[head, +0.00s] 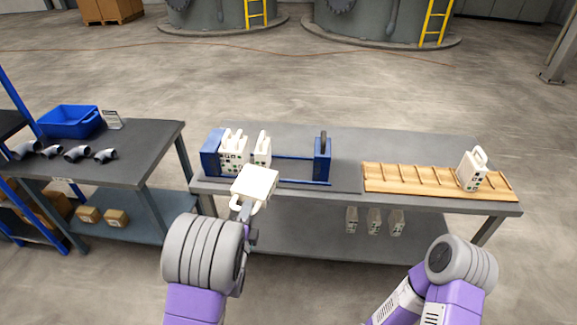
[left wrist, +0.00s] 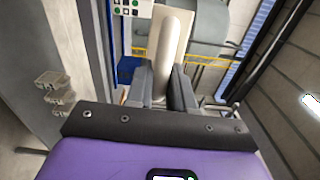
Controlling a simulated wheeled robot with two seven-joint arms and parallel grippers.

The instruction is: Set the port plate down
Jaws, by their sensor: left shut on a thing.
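My left gripper (head: 245,212) is shut on the handle of a white plate (head: 257,181), held in front of the press's near side. In the left wrist view, the pale handle (left wrist: 172,50) stands between the two dark fingers (left wrist: 165,92). The plate's face markings are turned from view, so I cannot tell its kind. The blue press (head: 322,165) holds several white plates (head: 233,143) at its left end, and one more (head: 262,147) stands just right of them. A wooden slotted rack (head: 410,180) has one marked plate (head: 471,170) near its right end. My right gripper is out of view.
The press and rack stand on a grey table (head: 345,150). Pale plates (head: 374,221) stand under it on the lower shelf. The rack's left and middle slots are empty. A side table (head: 140,155) at left holds a blue bin (head: 70,121) and grey pipe elbows (head: 77,153).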

